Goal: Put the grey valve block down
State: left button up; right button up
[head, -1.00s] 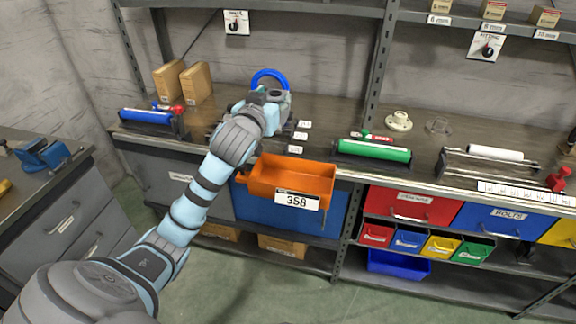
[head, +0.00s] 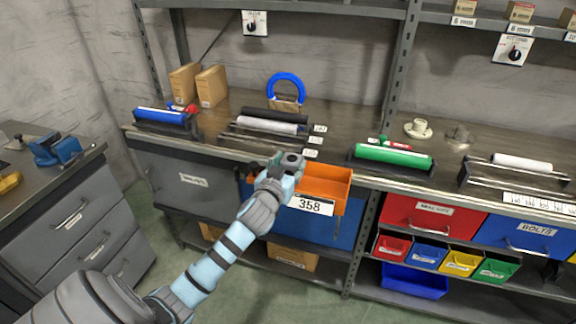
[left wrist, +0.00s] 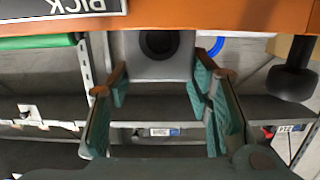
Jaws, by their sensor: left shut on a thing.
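My left gripper (head: 284,172) is at the left end of the orange bin (head: 327,189) labelled 358, at the front edge of the bench. In the left wrist view its two fingers (left wrist: 158,88) are on either side of a grey block with a round dark hole, the valve block (left wrist: 152,62). The gripper is shut on it. The orange bin's wall shows close by along the top of that view. In the head view the block is mostly hidden by the gripper, and I cannot tell whether it touches the bin. My right gripper is not in view.
Behind are a rack with grey and black rollers (head: 268,126), a blue arch (head: 287,84) and two cardboard boxes (head: 211,87). A green roller (head: 393,156) lies right of the bin. A black knob (left wrist: 292,82) is close to the gripper.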

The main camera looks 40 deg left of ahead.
pick_arm(q)
jog(key=shift+f+b, duration=0.35)
jog(key=shift+f, duration=0.25)
jog(key=o, duration=1.3)
jog(key=shift+o, duration=0.2)
jog(key=shift+r, duration=0.1)
